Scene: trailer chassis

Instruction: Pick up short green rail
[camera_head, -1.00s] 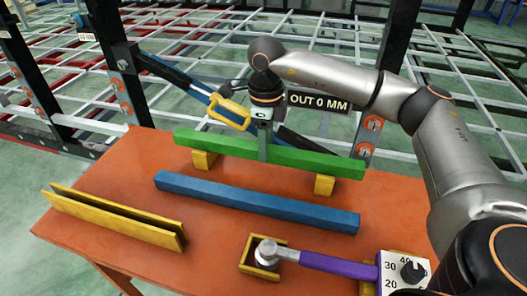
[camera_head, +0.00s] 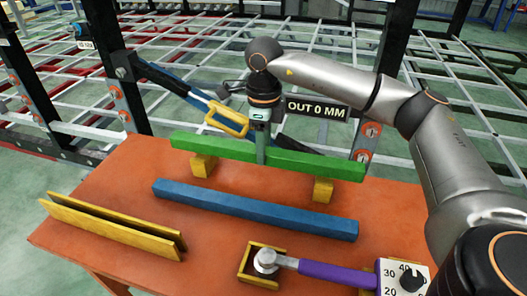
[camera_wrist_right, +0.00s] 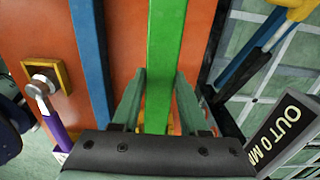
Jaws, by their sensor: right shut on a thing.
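The short green rail (camera_head: 300,160) lies level above two yellow blocks, one under its left part (camera_head: 203,166) and one under its right part (camera_head: 323,190). I cannot tell whether it still touches them. My right gripper (camera_head: 261,153) points down at the rail's middle and is shut on it. In the right wrist view the rail (camera_wrist_right: 164,50) runs between the two fingers (camera_wrist_right: 160,92). My left gripper is out of view.
A blue rail (camera_head: 255,211) lies in front on the orange table (camera_head: 200,230). A yellow channel (camera_head: 112,230) is at left. A purple-handled tool (camera_head: 335,274) rests in a yellow holder (camera_head: 247,265). A blue bar with a yellow handle (camera_head: 226,120) is behind.

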